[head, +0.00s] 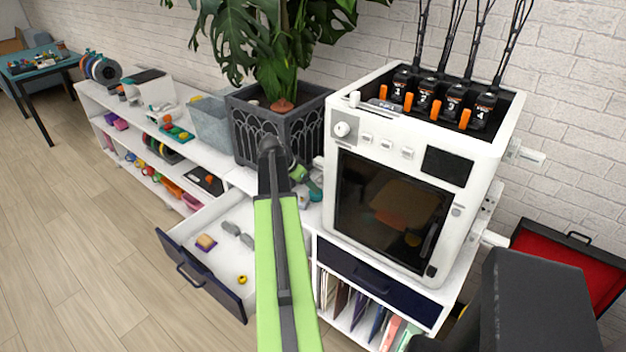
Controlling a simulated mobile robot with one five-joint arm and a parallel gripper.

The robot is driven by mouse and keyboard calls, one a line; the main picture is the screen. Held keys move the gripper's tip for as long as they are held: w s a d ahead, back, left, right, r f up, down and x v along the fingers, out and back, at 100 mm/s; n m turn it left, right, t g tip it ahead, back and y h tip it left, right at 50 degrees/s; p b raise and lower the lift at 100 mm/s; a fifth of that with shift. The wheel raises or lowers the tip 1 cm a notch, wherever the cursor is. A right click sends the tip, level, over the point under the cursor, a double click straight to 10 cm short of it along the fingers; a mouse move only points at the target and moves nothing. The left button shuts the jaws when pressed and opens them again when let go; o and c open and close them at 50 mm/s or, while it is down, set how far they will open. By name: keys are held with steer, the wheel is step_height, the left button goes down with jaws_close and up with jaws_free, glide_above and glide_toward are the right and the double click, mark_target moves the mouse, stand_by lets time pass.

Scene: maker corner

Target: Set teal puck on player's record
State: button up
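I cannot make out a teal puck in the head view. A black case with a red inside (567,262) stands at the right edge, partly behind a dark block; I cannot tell whether it is the record player, and no record shows. My green and black arm reaches up the middle of the picture and ends in front of the plant pot. I see no gripper fingers. A small green and teal item (315,188) lies just right of the arm's far end, partly hidden, and I cannot tell what it is.
An open drawer (215,268) holds a few small items, among them a yellow ring (242,280). A white printer (405,165) stands on the shelf unit, beside a plant pot (245,125). A teal table (40,62) is far left. The wooden floor is clear at left.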

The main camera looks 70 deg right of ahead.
steer(key=p+v, duration=0.2)
steer(key=v, duration=0.3)
